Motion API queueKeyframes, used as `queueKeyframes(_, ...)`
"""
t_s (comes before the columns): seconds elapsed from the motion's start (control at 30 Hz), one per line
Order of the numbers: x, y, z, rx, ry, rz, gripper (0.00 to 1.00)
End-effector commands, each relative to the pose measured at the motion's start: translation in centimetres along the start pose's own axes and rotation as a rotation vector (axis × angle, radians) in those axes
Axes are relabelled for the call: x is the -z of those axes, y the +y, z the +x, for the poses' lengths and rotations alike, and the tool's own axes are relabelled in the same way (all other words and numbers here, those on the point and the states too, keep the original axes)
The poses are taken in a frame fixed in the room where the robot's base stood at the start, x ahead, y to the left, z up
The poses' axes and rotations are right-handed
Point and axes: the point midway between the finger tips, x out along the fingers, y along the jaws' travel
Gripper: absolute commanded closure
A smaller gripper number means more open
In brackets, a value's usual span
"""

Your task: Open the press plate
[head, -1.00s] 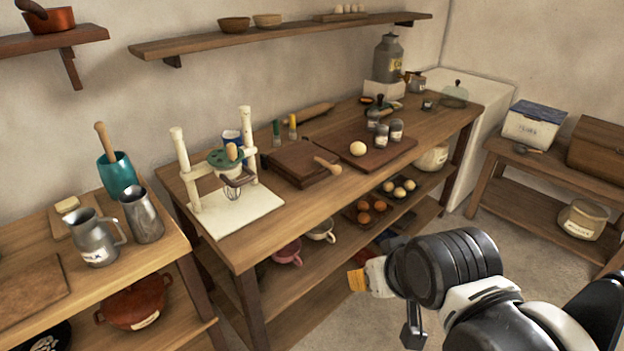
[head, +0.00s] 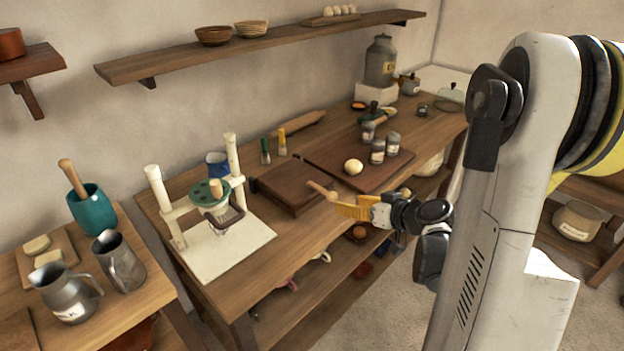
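The press (head: 287,183) is a dark wooden square block lying on the middle table, its upper plate looking flat and shut. Its pale wooden handle (head: 322,190) sticks out to the right toward the front of the table. My gripper (head: 354,207), with yellow-orange fingers, is just right of the handle's end, pointing left at it. The fingers look very close to the handle tip; I cannot tell whether they touch. The gap between the fingers does not show.
A dark board (head: 375,172) with a dough ball (head: 353,166) and several shakers lies behind my gripper. A white-posted stand (head: 215,245) with a whisk is left of the press. A shelf (head: 270,40) runs along the wall above.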

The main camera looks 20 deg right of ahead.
Motion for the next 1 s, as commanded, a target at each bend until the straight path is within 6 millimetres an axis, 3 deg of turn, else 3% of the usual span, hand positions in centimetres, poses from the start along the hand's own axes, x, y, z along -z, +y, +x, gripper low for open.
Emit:
queueKeyframes(0.1, -0.2, 1.7, -0.3, -0.008, 0.048, -0.011, 0.49)
queueKeyframes(0.23, -0.3, 2.1, 0.4, -0.007, 0.065, -0.018, 0.49)
queueKeyframes(0.7, 0.1, 2.1, 8.9, -0.006, 0.062, -0.018, 0.49)
queueKeyframes(1.0, 0.4, 2.1, 10.4, -0.008, 0.063, -0.017, 0.49)
